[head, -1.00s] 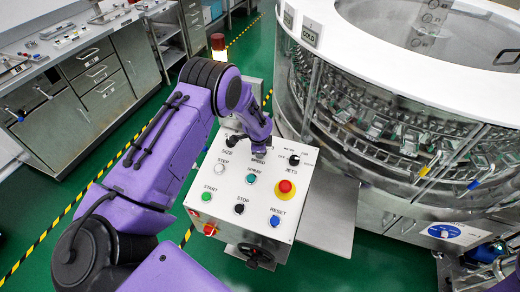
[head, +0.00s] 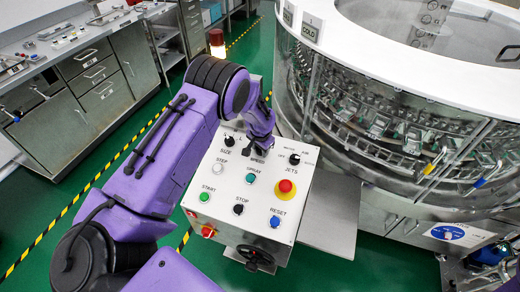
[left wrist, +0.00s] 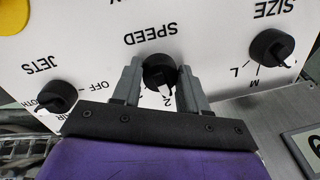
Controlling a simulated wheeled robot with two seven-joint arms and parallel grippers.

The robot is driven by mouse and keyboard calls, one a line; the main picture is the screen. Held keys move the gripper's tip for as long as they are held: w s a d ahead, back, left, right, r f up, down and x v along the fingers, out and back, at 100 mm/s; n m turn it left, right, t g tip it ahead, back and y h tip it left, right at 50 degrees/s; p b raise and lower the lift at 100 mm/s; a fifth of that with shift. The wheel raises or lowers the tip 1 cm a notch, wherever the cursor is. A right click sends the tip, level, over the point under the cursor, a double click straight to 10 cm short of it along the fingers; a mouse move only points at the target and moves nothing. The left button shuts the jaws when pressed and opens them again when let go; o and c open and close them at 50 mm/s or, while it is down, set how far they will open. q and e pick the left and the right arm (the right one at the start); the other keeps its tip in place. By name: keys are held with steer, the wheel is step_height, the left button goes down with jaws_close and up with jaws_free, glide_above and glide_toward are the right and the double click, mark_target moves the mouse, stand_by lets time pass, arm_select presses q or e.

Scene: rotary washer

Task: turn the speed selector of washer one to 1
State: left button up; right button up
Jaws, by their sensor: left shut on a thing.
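The control panel (head: 225,190) is a white box with labelled knobs and buttons. My left gripper (head: 252,147) is at its upper edge, above the SPEED label. In the left wrist view, my left gripper (left wrist: 160,85) has one finger on each side of the black speed selector (left wrist: 160,72) and is shut on it. That view is upside down. The selector's white pointer faces a printed 2, partly hidden by the gripper; I cannot make out the other speed marks. In the head view the gripper mostly hides the selector.
The SIZE knob (left wrist: 272,48) and JETS knob (left wrist: 58,97) flank the selector. A red emergency button (head: 286,186) and several coloured buttons lie lower on the panel. The round glass washer (head: 400,110) stands right. A lit beacon (head: 217,38) rises behind my arm.

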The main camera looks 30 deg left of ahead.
mark_target(260, 159)
arm_select(q)
steer(key=n, duration=0.3)
steer(key=shift+w, duration=0.1)
steer(key=shift+n, duration=1.7)
steer(key=o, duration=1)
steer(key=shift+o, duration=0.2)
steer(key=b+v, duration=0.2)
steer(key=v, duration=0.8)
steer(key=shift+a+r+b, duration=0.2)
steer(key=shift+r+b, duration=0.1)
steer(key=shift+b, duration=0.05)
steer(key=shift+w, duration=0.1)
